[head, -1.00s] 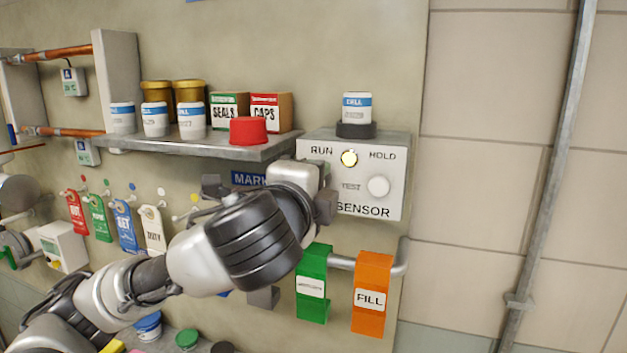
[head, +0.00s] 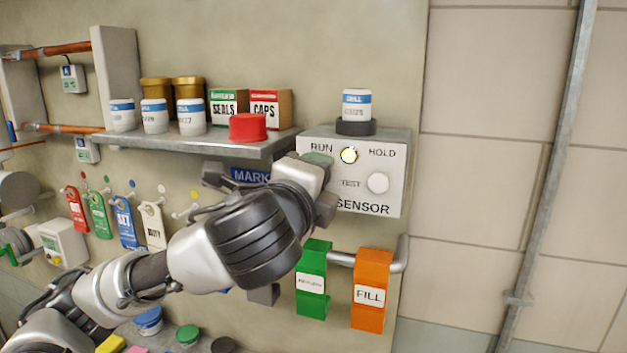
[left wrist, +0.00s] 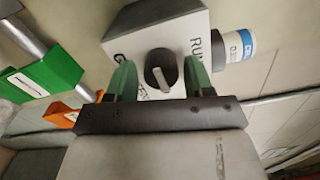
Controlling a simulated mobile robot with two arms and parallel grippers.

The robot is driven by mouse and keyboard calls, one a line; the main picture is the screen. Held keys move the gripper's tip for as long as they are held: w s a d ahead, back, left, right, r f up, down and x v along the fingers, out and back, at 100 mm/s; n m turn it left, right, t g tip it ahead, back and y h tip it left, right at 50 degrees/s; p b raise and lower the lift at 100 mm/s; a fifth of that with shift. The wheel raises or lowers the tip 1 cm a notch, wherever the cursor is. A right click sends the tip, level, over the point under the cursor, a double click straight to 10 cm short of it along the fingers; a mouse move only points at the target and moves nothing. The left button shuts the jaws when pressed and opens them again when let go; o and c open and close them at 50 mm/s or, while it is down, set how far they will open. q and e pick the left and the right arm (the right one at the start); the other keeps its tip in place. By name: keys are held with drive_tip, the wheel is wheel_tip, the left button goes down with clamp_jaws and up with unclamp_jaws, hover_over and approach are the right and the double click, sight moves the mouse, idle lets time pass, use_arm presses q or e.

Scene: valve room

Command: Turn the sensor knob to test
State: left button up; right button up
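The grey sensor box (head: 398,160) is on the wall, with RUN, HOLD, TEST and SENSOR lettering. Its dark round knob (left wrist: 158,66) with a pale raised grip shows in the left wrist view; in the head view my left gripper hides it. My left gripper (head: 318,162) is at the left part of the box front. In the left wrist view its green fingers (left wrist: 161,76) stand apart on either side of the knob, with gaps visible. My right gripper is out of view.
A white jar (head: 356,106) stands on top of the box. A shelf (head: 240,149) with jars, cartons and a red cap (head: 248,128) is to the left. Green (head: 312,280) and orange (head: 372,290) tags hang on a pipe below. The wall to the right is mostly clear.

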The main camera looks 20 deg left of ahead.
use_arm(q)
drive_tip(key=shift+o, duration=0.5)
drive_tip(key=shift+s, duration=0.1)
drive_tip(key=s+b, duration=0.4)
drive_tip(key=s, duration=0.6)
drive_tip(key=shift+s+a+b, duration=0.15)
drive_tip(key=shift+s+b, duration=0.15)
drive_tip(key=shift+s, duration=0.05)
